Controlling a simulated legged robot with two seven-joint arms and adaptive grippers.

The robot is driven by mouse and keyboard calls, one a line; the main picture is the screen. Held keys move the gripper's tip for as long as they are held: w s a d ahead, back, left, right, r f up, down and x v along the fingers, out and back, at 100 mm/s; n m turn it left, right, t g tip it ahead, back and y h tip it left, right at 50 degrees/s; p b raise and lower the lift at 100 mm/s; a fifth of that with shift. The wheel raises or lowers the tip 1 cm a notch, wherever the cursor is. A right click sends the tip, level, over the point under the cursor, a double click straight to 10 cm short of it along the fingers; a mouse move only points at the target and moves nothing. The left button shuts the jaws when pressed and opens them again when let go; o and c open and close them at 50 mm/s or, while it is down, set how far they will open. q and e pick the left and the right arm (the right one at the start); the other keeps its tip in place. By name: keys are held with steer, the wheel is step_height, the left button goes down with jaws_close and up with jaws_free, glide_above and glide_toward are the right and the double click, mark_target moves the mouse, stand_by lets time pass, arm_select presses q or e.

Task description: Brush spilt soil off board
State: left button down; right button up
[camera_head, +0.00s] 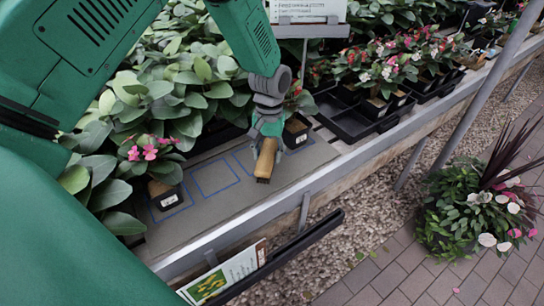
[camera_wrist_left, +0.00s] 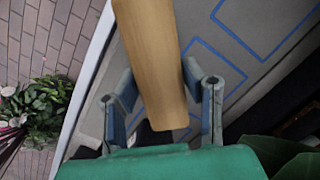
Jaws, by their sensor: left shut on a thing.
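My left gripper (camera_head: 267,138) is shut on a brush (camera_head: 266,160) with a light wooden body and a dark lower end. It holds the brush pointing down over the grey board (camera_head: 225,205), near the board's front edge. I cannot tell whether the brush touches the board. In the left wrist view the brush (camera_wrist_left: 155,55) lies between the two fingers of the gripper (camera_wrist_left: 160,85). The board has blue outlined rectangles, and these also show on the board in the wrist view (camera_wrist_left: 235,50). No spilt soil can be made out clearly. My right gripper is not in view.
A pink-flowered pot (camera_head: 167,195) stands on the board's left part; another pot (camera_head: 297,131) stands behind the gripper. Leafy plants (camera_head: 190,85) crowd the back. A black tray (camera_head: 350,120) lies right. A metal rail (camera_head: 235,235) edges the bench, above gravel and paving.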

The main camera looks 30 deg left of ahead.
arm_select(q)
steer(key=shift+r+p, duration=0.35)
steer(key=shift+r, duration=0.3)
step_height(320, 180, up, 2)
steer(key=shift+w+d+p, duration=0.1)
steer(key=shift+w+p, duration=0.05)
steer(key=shift+p, duration=0.9)
steer(key=shift+r+p, duration=0.45)
steer(key=shift+r, duration=0.1)
